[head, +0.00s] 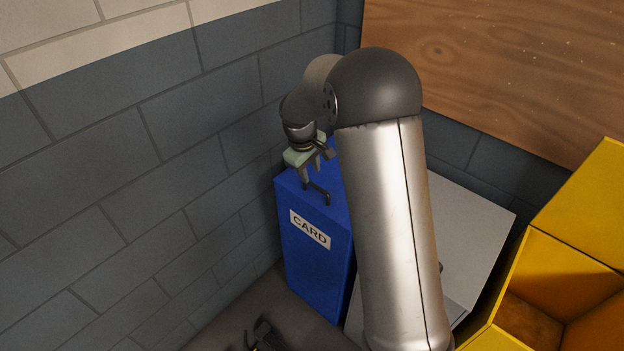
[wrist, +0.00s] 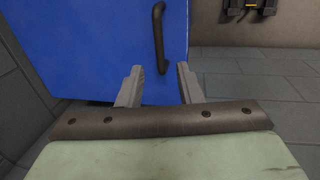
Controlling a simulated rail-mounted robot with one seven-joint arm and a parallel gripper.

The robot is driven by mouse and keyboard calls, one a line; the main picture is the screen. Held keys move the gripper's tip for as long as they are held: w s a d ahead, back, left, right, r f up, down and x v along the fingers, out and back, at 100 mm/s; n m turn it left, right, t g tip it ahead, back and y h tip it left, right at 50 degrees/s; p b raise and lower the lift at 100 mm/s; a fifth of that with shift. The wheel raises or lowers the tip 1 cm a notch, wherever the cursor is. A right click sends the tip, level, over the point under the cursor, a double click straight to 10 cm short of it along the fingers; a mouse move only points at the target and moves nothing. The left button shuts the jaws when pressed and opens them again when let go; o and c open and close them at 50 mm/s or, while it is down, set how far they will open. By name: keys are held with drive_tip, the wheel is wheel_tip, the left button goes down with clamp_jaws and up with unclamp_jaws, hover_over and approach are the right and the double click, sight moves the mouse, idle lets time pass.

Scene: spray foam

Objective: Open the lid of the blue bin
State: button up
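The blue bin (head: 319,265) stands against the brick wall and carries a white CARD label. Its blue lid (wrist: 80,45) looks shut, and my arm hides part of it in the head view. A dark bar handle (head: 318,192) is on the lid; it also shows in the wrist view (wrist: 158,38). My gripper (head: 312,172) is over the lid, close to the handle. In the wrist view my gripper (wrist: 159,70) has its two fingers apart, with the handle's near end appearing between the tips. Nothing is clamped; the gap in depth to the handle is unclear.
A grey bin (head: 472,230) stands right of the blue bin, partly behind my arm. An open yellow container (head: 575,262) is farther right. A brick wall (head: 110,190) is close on the left. A dark object (head: 266,336) lies on the floor in front.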

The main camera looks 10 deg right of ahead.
sight(313, 184)
drive_tip(key=f, duration=0.4)
drive_tip(key=shift+w+d+f, duration=0.3)
drive_tip(key=shift+d+f, duration=0.1)
